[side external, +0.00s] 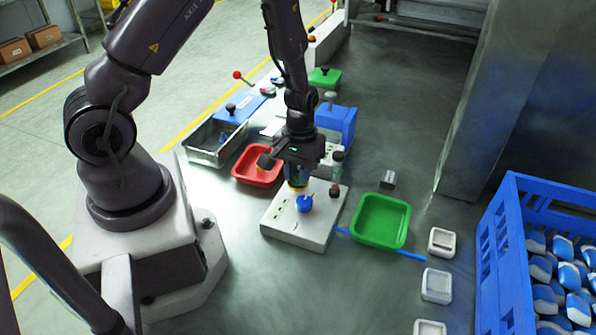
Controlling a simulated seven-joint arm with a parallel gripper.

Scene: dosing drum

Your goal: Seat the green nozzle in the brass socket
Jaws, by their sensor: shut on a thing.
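My gripper (297,179) points down over the back left part of a white block (290,236). It is shut on a dark, bluish thing that its fingers mostly hide. I cannot tell from this view whether that thing is the green nozzle. A yellow, brass-like ring (298,188) shows right under the fingertips and may be the brass socket. I cannot tell if the held thing touches it or is inside it. A blue round knob (304,204) stands on the block just in front. A dark post with a green band (337,158) stands near the block's back right corner.
A red tray (258,180) lies left of the gripper and a green tray (402,222) right of the block. A small red-topped piece (335,190) sits at the block's right edge. Several white boxes (437,285) and a blue crate (512,258) stand right. The front bench is clear.

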